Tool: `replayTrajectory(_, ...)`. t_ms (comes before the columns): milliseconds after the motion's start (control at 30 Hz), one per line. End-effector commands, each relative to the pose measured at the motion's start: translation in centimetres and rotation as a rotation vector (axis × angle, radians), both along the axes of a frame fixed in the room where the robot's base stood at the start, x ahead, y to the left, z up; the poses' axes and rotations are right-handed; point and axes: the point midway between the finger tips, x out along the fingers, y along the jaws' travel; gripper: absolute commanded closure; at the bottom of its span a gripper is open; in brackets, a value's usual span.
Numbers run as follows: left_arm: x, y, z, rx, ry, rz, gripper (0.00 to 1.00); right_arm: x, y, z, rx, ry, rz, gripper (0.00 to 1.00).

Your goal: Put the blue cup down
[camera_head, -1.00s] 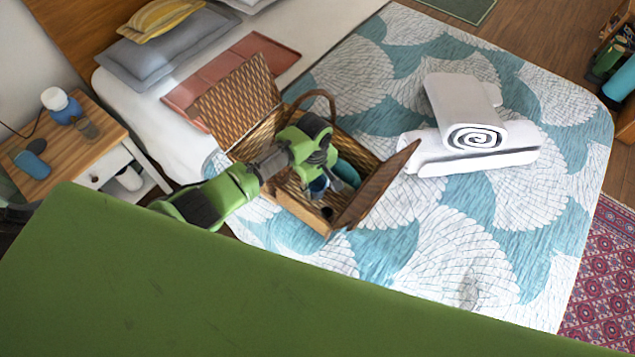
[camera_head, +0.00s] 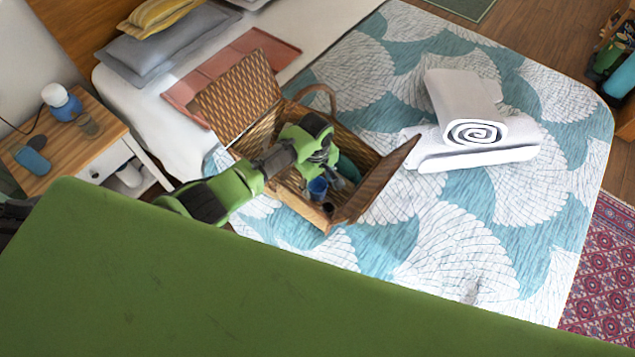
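The blue cup (camera_head: 317,188) is inside the open wicker picnic basket (camera_head: 274,128) on the bed, near the basket's front right end. My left arm reaches over the basket's front side. My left gripper (camera_head: 336,181) is down inside the basket, close beside the cup. Its fingertips are small and partly hidden, so I cannot tell whether they touch or grip the cup. I cannot see whether the cup rests on the basket floor. A dark teal item (camera_head: 348,167) lies in the basket behind the gripper. My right gripper is not in view.
The basket's two lids stand open, and its handle (camera_head: 318,92) rises at the back. White rolled towels (camera_head: 470,112) lie on the patterned bedspread (camera_head: 440,240) to the right. A nightstand (camera_head: 70,146) with small items stands at left. The bedspread's front right is clear.

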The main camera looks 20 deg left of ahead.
Motion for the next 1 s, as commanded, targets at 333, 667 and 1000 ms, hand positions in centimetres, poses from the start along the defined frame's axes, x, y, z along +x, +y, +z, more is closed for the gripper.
replayTrajectory(333,-1.0,-0.2,-0.8,-0.002,0.022,-0.001,0.46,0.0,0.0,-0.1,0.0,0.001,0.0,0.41)
replayTrajectory(667,-0.8,-0.1,3.9,-0.002,0.013,-0.002,0.46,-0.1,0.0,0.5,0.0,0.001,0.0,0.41)
replayTrajectory(1000,-0.7,0.0,10.8,-0.002,0.009,-0.001,0.46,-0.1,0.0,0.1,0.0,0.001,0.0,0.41)
